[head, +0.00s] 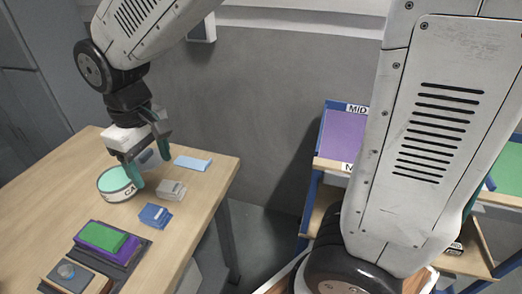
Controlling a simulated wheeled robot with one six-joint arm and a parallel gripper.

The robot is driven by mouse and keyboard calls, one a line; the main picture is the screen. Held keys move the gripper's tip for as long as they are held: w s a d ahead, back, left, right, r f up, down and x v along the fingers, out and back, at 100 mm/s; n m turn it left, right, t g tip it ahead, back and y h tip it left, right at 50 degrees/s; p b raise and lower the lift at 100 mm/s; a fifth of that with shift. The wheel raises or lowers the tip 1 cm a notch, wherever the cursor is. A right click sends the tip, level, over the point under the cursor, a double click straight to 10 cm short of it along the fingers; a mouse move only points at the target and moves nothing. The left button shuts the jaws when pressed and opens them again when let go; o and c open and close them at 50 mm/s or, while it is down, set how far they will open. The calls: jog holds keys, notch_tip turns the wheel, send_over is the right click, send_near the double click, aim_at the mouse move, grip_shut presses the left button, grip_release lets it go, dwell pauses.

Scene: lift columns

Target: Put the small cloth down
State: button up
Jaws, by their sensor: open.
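A light blue flat piece that looks like a small folded cloth (193,163) lies on the wooden table (60,195) near its far right corner. My gripper (150,166) points down over the table, left of that piece, with its teal fingers apart. A blue-grey item (149,158) shows between and behind the fingers; I cannot tell exactly what it is or whether it touches them. The view of it is partly blocked by the gripper.
A round tin (117,186) with a teal top stands left of the gripper. A green-and-purple stack (102,238) sits on a dark tray nearer. A shelf rack (344,137) stands at right.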

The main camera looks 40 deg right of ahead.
jog(key=s+d+r+m, duration=0.2)
jog(key=s+d+m, duration=0.1)
jog(key=s+d, duration=0.5)
jog(key=s+d+r+m+t, duration=0.1)
jog(key=s+d+r+m, duration=0.2)
jog(key=s+d, duration=0.6)
jog(key=shift+s+d+r, duration=0.15)
jog(key=shift+s+r, duration=0.15)
jog(key=shift+s, duration=0.25)
jog(key=shift+c, duration=0.5)
